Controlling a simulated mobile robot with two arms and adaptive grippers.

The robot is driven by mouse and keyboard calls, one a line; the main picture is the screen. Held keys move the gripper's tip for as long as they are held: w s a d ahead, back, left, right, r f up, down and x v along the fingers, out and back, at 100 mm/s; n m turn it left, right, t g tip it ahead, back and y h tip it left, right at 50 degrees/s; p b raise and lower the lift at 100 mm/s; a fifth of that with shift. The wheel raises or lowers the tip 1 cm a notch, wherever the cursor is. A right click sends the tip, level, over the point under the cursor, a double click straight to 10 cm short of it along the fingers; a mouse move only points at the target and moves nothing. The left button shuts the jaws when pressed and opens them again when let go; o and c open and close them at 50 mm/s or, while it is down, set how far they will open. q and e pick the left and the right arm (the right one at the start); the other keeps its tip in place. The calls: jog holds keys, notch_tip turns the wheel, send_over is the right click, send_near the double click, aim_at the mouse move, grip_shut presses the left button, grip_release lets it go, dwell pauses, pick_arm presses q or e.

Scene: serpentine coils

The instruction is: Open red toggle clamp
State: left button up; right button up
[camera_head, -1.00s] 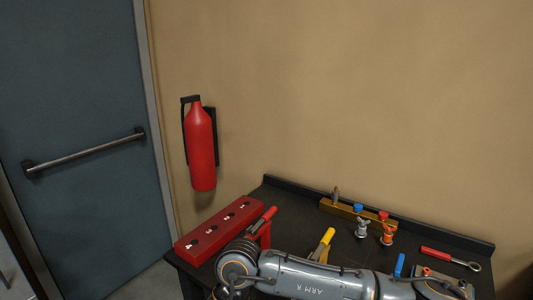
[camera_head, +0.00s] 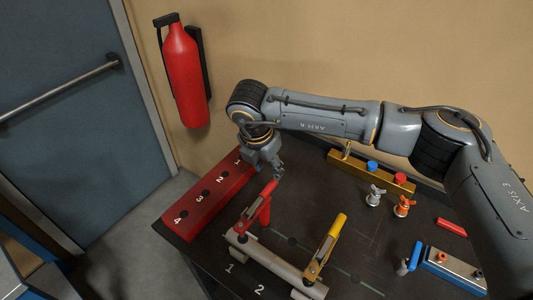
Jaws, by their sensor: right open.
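The red toggle clamp (camera_head: 258,210) stands on a grey bar (camera_head: 270,258) on the dark table, near the number 1. Its red handle tilts up toward the upper right. My right gripper (camera_head: 279,168) is open, just above and slightly right of the top of the red handle. It appears apart from the handle, with nothing seen between its fingers. A yellow toggle clamp (camera_head: 326,247) stands on the same bar to the right, near the number 2. My left gripper is not in view.
A red block (camera_head: 213,196) with numbered holes lies along the table's left edge. A brass block (camera_head: 370,170), small valve-like parts (camera_head: 402,206), a red-handled tool (camera_head: 452,227) and a blue fixture (camera_head: 452,265) lie right. A fire extinguisher (camera_head: 186,75) hangs on the wall.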

aim_at(271, 184)
jog(key=x, duration=0.2)
jog(key=s+x, duration=0.1)
jog(key=x, duration=0.1)
jog(key=shift+w+a+f+b, duration=0.1)
jog(key=shift+a+f+b, duration=0.1)
jog(key=shift+f+b, duration=0.15)
jog(key=b+x, duration=0.4)
jog(key=shift+w+f, duration=0.15)
jog(key=shift+w, duration=0.3)
jog(key=shift+d+f+b, duration=0.1)
jog(key=shift+b, duration=0.2)
jog(key=shift+s, duration=0.15)
jog(key=shift+c, duration=0.6)
grip_shut()
